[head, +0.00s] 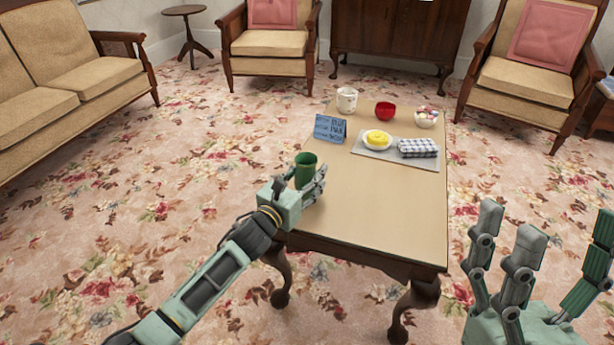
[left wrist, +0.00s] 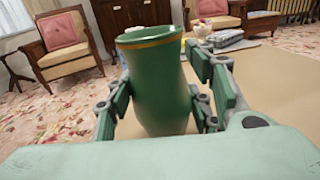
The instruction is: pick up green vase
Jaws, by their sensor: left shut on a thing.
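The green vase (head: 305,168) stands upright at the near left edge of the wooden table (head: 375,215). In the left wrist view the vase (left wrist: 158,85) fills the middle, with a gold band below its rim. My left gripper (head: 308,186) is shut on the vase, with fingers on both sides of it. The vase's lower part is hidden in the head view by the gripper. My right gripper (head: 545,260) is at the lower right, beside the table, with its fingers spread open and empty.
On the table are a blue sign (head: 330,129), a white patterned mug (head: 347,100), a red bowl (head: 385,111), a bowl of round items (head: 427,118), and a tray (head: 372,152) with a yellow item on a plate and a checkered cloth. The table's near half is clear. Armchairs and a sofa stand around.

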